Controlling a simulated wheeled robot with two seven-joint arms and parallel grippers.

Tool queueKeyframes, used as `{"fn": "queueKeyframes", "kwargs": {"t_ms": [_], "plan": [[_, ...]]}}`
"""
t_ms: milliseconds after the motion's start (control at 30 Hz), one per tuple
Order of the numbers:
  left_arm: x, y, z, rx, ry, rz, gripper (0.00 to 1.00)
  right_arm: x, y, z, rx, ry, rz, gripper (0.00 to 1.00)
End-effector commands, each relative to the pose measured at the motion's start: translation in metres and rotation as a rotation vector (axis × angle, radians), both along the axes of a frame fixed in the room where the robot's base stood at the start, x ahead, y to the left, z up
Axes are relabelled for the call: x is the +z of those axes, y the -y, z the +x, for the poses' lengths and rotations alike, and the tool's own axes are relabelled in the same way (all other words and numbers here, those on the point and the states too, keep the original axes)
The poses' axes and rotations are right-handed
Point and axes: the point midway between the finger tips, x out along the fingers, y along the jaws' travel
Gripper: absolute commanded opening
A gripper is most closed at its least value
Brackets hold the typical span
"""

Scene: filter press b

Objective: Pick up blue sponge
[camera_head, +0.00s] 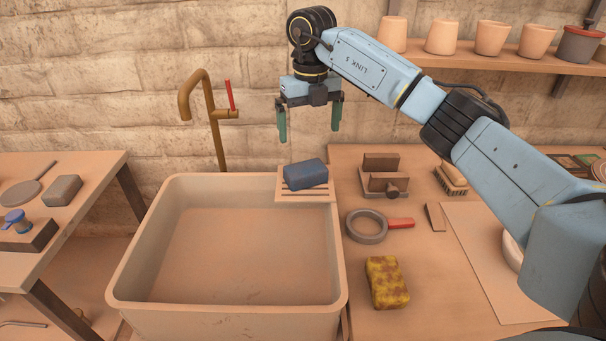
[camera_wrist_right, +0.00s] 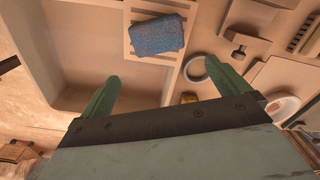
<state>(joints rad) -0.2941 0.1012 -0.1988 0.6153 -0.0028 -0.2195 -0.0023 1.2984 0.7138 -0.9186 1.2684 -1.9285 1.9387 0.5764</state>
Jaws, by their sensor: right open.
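The blue sponge (camera_head: 306,174) lies on a slatted rack (camera_head: 307,196) at the back right corner of the sink. It also shows in the right wrist view (camera_wrist_right: 157,36), flat on the slats. My right gripper (camera_head: 309,125) is open and empty, pointing down above the sponge with a clear gap between them. In the right wrist view its two green fingers (camera_wrist_right: 160,82) stand apart, with the sponge beyond them. My left gripper is not in view.
The large sink (camera_head: 125,285) is empty. A brass tap (camera_head: 213,120) stands behind it. On the right table lie a yellow-brown sponge (camera_head: 387,282), a grey ring with a red handle (camera_head: 367,227) and a brush (camera_head: 451,178). Pots (camera_head: 441,37) line the wall shelf.

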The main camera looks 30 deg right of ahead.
Motion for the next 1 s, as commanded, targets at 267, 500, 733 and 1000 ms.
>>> {"fn": "queueKeyframes", "kwargs": {"t_ms": [267, 500, 733, 1000], "plan": [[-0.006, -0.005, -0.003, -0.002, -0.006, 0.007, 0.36, -0.053, 0.001, -0.001, -0.002, -0.009, -0.005, 1.0], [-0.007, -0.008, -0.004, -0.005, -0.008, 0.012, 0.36, -0.077, 0.0, 0.0, 0.0, -0.005, -0.003, 1.0], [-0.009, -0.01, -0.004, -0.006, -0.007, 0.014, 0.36, -0.095, -0.001, 0.003, 0.0, -0.008, -0.003, 1.0], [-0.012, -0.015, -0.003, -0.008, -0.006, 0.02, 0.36, -0.13, -0.002, 0.006, 0.001, -0.005, -0.002, 1.0]]}}
